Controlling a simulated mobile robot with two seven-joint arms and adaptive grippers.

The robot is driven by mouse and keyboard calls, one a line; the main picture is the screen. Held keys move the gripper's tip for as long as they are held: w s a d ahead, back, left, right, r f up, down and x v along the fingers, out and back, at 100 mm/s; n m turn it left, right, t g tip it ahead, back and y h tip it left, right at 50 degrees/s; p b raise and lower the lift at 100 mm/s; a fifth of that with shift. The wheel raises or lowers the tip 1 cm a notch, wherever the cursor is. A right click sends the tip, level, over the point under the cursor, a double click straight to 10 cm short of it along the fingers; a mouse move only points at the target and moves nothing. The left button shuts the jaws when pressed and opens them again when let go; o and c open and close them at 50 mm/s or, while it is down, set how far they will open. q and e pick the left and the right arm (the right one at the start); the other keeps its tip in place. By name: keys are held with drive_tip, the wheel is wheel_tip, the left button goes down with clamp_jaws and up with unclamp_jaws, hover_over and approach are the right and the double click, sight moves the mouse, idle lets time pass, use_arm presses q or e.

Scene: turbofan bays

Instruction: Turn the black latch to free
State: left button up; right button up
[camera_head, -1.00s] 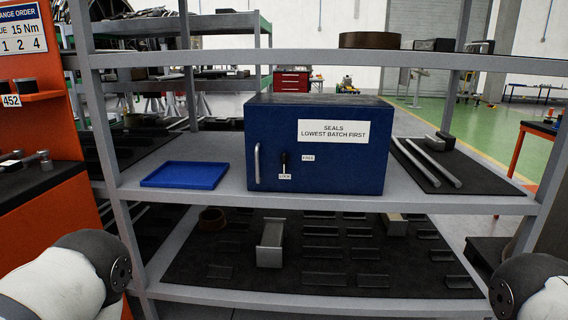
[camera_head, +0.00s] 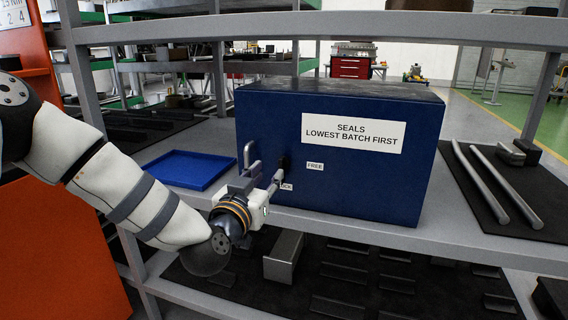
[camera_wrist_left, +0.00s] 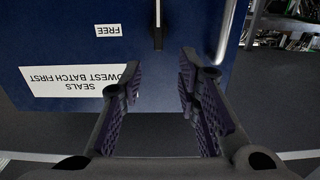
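The black latch (camera_head: 284,162) is on the front of a blue cabinet (camera_head: 330,195). In the left wrist view the latch (camera_wrist_left: 158,25) points toward the picture's top, which is the cabinet's lower side. A FREE label (camera_head: 315,166) sits to its right. A lower label, read earlier as LOCK, is partly hidden by my left gripper (camera_head: 264,176). That gripper is in front of the latch, low and slightly left. In the left wrist view its fingers (camera_wrist_left: 159,62) are apart and empty, with the latch in line with the gap, just beyond the tips. My right gripper is not in view.
A metal handle (camera_head: 248,155) stands left of the latch, close to the gripper. A blue tray (camera_head: 188,170) lies on the shelf to the left. Metal bars (camera_head: 485,180) lie on a dark mat at right. The shelf above (camera_head: 330,28) overhangs the cabinet.

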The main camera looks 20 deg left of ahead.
sight(280, 162)
use_arm(q)
drive_tip(key=w, duration=0.5)
drive_tip(key=w+b, duration=0.1)
drive_tip(key=w, duration=0.1)
drive_tip(key=shift+w+d+f, duration=0.15)
drive_tip(key=shift+d+f, duration=0.05)
drive_tip(key=shift+f, duration=0.15)
drive_tip(key=shift+w+r, duration=0.15)
drive_tip(key=shift+w, duration=0.25)
clamp_jaws()
